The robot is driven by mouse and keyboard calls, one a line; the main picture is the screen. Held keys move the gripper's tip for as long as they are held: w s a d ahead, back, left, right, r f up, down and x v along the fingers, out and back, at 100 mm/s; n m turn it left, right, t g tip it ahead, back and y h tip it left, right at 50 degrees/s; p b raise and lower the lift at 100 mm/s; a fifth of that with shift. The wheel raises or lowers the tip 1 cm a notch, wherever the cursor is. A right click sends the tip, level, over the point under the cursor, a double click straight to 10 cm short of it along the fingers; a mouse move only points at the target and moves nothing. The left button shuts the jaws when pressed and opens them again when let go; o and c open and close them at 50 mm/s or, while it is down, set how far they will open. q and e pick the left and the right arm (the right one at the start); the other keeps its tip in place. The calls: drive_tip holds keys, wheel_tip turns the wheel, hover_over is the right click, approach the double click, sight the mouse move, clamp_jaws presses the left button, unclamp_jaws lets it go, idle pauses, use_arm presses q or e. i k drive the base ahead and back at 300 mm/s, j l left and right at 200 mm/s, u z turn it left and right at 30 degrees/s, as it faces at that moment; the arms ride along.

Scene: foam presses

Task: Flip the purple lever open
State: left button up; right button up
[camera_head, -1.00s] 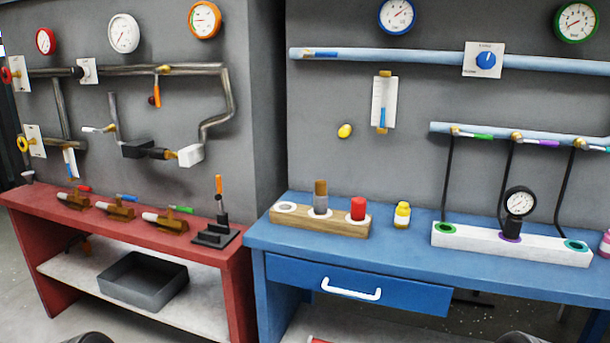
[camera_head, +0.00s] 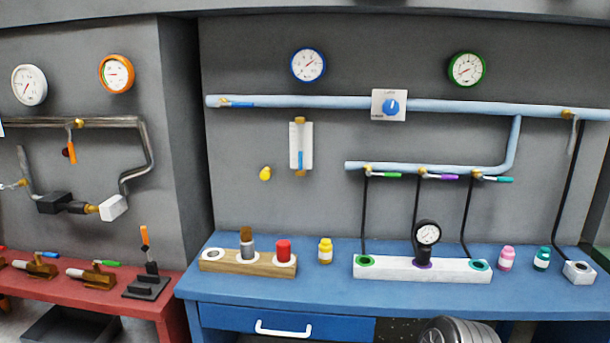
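The purple lever (camera_head: 442,177) is on a brass valve under the lower light-blue pipe (camera_head: 400,167) on the grey wall. It lies sideways, roughly along the pipe, pointing right. A green lever (camera_head: 386,175) is to its left and a teal lever (camera_head: 497,179) to its right. A black hose runs from the purple lever's valve down toward the white block (camera_head: 400,269), where a black gauge (camera_head: 427,235) stands in the purple-ringed hole. No gripper fingers are visible.
The blue table (camera_head: 330,296) stands below the pipes. On it are a wooden block (camera_head: 248,263) with a red cylinder, a yellow bottle (camera_head: 325,251), pink (camera_head: 507,259) and teal (camera_head: 542,259) bottles. A red table (camera_head: 100,302) with several valves is at left.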

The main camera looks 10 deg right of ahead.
sight(443, 177)
drive_tip(key=i+l+z, duration=0.45)
drive_tip(key=z, duration=0.3)
drive_tip(key=i+l+z, duration=0.1)
drive_tip(key=i+z, duration=0.25)
drive_tip(key=k+l+z, duration=0.25)
drive_tip(key=l, duration=0.2)
drive_tip(key=l+z, duration=0.25)
drive_tip(key=l, duration=0.2)
drive_tip(key=l+z, duration=0.25)
drive_tip(key=l, duration=0.25)
